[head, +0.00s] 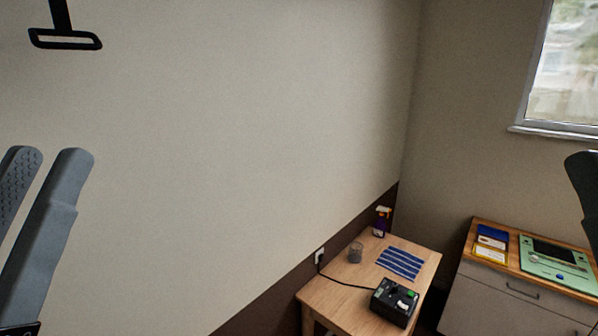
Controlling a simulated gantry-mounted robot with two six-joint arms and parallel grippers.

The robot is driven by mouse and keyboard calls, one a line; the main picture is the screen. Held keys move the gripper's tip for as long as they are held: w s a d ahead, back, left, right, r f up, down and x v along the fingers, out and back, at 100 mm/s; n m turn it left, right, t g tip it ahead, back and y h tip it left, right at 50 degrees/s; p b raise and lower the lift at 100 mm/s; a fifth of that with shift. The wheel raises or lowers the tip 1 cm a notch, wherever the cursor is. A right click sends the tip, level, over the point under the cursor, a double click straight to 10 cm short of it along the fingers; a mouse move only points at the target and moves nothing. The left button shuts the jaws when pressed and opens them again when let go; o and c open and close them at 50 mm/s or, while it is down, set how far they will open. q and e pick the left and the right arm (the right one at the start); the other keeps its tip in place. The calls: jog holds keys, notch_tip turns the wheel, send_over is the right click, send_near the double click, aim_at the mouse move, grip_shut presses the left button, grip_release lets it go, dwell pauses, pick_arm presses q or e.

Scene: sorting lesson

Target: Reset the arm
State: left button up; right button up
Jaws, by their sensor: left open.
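My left gripper (50,160) is at the left edge of the head view. Its two grey fingers point up and stand apart, with nothing between them. The wall is behind it, and it is far from the tables. A dark finger-like part of my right gripper (585,190) shows at the right edge. The rest of it is out of the frame, so its opening cannot be seen.
A wooden table (335,292) holds a glass (355,252), a spray bottle (382,221), a blue striped cloth (400,263) and a black device (394,302) with a cable. A cabinet (515,303) bears blue and yellow trays and a green board (555,262).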

notch_tip(320, 180, up, 15)
jog(key=p, duration=1.3)
jog(key=shift+f, duration=0.1)
jog(key=shift+d, duration=0.1)
